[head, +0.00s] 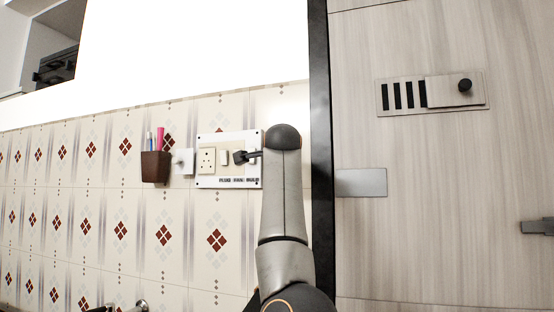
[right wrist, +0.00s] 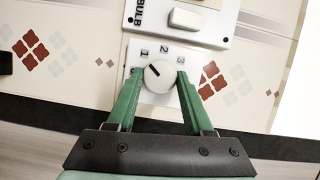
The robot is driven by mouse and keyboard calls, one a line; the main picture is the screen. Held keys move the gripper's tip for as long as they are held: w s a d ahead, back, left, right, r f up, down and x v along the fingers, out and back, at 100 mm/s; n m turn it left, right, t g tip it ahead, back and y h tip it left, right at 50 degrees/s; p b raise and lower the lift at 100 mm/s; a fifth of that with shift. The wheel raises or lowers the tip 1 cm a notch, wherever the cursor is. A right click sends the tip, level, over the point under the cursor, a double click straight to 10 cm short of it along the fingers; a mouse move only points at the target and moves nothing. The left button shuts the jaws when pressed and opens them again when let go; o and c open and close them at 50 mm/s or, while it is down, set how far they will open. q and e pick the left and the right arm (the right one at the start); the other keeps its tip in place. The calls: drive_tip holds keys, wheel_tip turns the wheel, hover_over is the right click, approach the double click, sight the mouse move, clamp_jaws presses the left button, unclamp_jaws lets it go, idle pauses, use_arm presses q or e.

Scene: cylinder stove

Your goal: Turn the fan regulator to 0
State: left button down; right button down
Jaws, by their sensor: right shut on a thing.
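The fan regulator is a round white knob (right wrist: 159,75) on a white plate marked 1, 2 and 3 in the right wrist view. A dark mark on the knob lies toward its upper left, roughly toward the 1. No 0 is visible. My right gripper (right wrist: 160,75) has its green fingers on either side of the knob and is shut on it. My left gripper is not in view.
A white switch (right wrist: 185,19) sits above the regulator, beside a "BULB" label. A brown pen holder (head: 155,167) with pens is left of the switchboard. A dark vertical frame edge (head: 320,130) and a wooden door (head: 430,200) stand to the right.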

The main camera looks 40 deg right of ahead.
use_arm(q)
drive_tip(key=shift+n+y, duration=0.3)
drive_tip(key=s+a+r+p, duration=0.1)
drive_tip(key=p, duration=0.1)
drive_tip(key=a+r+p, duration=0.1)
drive_tip(key=p, duration=0.1)
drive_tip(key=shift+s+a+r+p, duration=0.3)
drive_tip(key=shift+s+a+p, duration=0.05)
drive_tip(key=shift+p, duration=0.05)
use_arm(e)
drive_tip(key=n+g, duration=0.1)
drive_tip(key=n, duration=0.1)
drive_tip(key=n+g, duration=0.1)
drive_tip(key=n, duration=0.1)
drive_tip(key=n+g, duration=0.1)
drive_tip(key=n, duration=0.1)
drive_tip(key=shift+w+r+y, duration=0.1)
drive_tip(key=shift+r+y, duration=0.2)
drive_tip(key=shift+r, duration=0.05)
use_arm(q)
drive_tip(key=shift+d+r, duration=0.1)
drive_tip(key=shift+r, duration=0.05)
use_arm(e)
drive_tip(key=shift+f, duration=0.1)
drive_tip(key=shift+c, duration=1.6)
unclamp_jaws()
drive_tip(key=shift+a, duration=0.1)
